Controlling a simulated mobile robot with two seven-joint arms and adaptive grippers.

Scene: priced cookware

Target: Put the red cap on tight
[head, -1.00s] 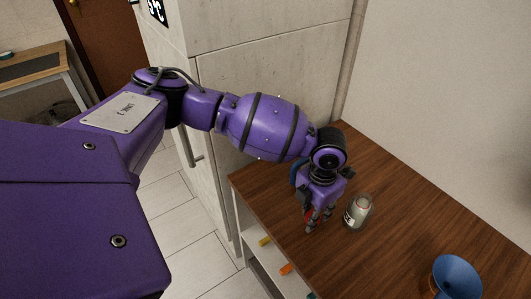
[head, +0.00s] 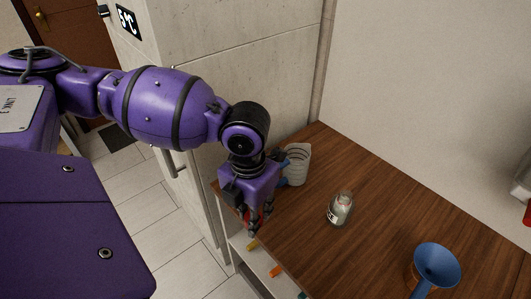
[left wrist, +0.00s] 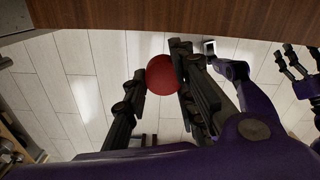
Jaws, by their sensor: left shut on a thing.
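The red cap (left wrist: 160,76) is round and sits between the fingers of my left gripper (left wrist: 157,84) in the left wrist view. In the head view my left gripper (head: 254,222) points down at the table's left edge, shut on the red cap (head: 256,215), which is mostly hidden by the fingers. A small clear glass bottle (head: 341,209) with a label stands upright and uncapped on the table, to the right of the gripper and apart from it. At the right edge of the left wrist view, dark fingers look like my right gripper (left wrist: 298,66); its opening is unclear.
A blue funnel (head: 437,265) stands at the front right. Colored items show on a shelf below the table edge. The tabletop around the bottle is clear.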

